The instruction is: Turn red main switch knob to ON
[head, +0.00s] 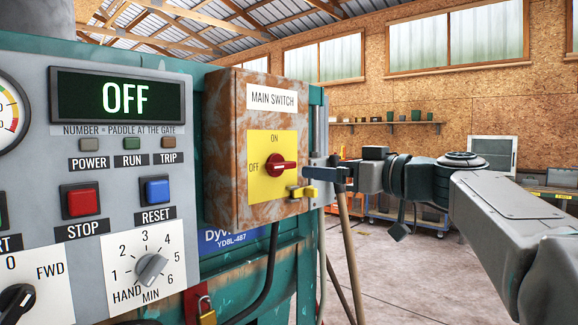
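The red main switch knob (279,166) sits on a yellow plate (262,190) on the front of a rusty box (222,150) labelled MAIN SWITCH. Its handle lies horizontal. OFF is printed to its left and ON above it. The display (124,97) on the grey panel reads OFF. My gripper (309,181) is just right of the knob, at the box's right edge, with my arm reaching in from the right. A visible gap lies between it and the knob. The fingers are seen edge-on and I cannot tell how far apart they are.
The grey panel (95,150) at left carries a red STOP button (80,201), a blue RESET button (155,190) and a timer dial (151,269). A padlock (206,311) and black cable (262,285) hang below the box.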

